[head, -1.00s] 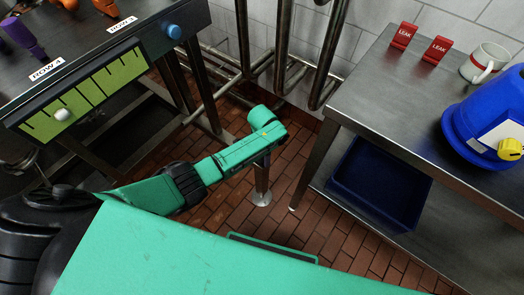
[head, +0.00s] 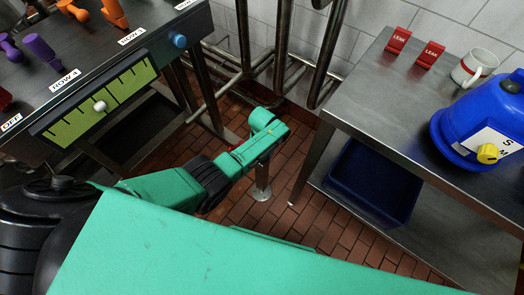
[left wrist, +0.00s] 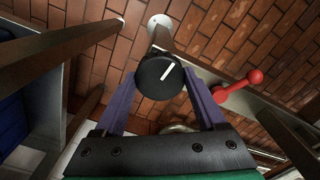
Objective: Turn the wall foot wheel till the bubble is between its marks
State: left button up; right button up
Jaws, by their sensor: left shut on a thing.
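The foot wheel (left wrist: 155,82), a round black knob with a white line, shows in the left wrist view. My left gripper (left wrist: 160,86) has its two purple fingers on either side of it, shut on it. In the head view my left wrist reaches down over that spot, and the wheel and fingers are hidden. The white bubble (head: 100,106) sits near the middle of the yellow-green scale (head: 70,127) on the table's front edge. I cannot tell which ticks are its marks. My right gripper is not in view.
A red lever (left wrist: 238,87) lies right of the wheel. A steel table (head: 365,85) at right bears two red LEAK tags, a mug (head: 474,67) and a blue device (head: 478,118). A blue bin (head: 375,185) is beneath. Pipes (head: 280,50) stand behind; brick floor lies below.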

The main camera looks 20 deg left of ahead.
pick_arm(q)
jog(key=shift+n, duration=1.7)
jog(key=shift+w, duration=0.1)
jog(key=shift+r, duration=0.1)
jog(key=o, duration=1.3)
jog(key=shift+p, duration=0.3)
notch_tip(320, 180, up, 8)
jog(key=p, duration=0.4)
jog(key=shift+f+p, duration=0.25)
jog(key=shift+p, duration=0.05)
notch_tip(320, 180, up, 7)
jog(key=shift+p, duration=0.95)
jog(key=shift+f, duration=0.1)
